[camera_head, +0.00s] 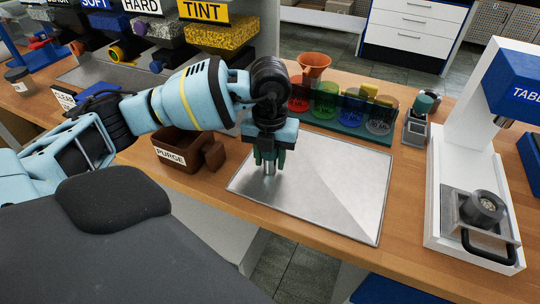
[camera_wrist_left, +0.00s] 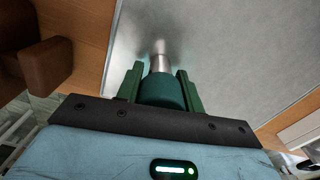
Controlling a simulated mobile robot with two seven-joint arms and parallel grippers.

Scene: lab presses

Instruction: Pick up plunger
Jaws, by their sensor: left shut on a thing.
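The plunger has a teal green grip (camera_wrist_left: 163,91) and a silver metal shaft. Its silver end also shows in the head view (camera_head: 269,168), pointing down at the left part of the metal tray (camera_head: 345,185). My left gripper (camera_head: 270,157) is above that part of the tray. Its two green fingers (camera_wrist_left: 162,88) are shut on the plunger's grip from both sides. I cannot tell whether the shaft's end touches the tray. My right gripper is not in view.
A brown purge bin (camera_head: 178,142) stands left of the tray. Behind the tray are a rack of coloured discs (camera_head: 335,106) and an orange funnel (camera_head: 314,66). A white and blue press (camera_head: 470,180) stands at the right. The tray's middle and right are clear.

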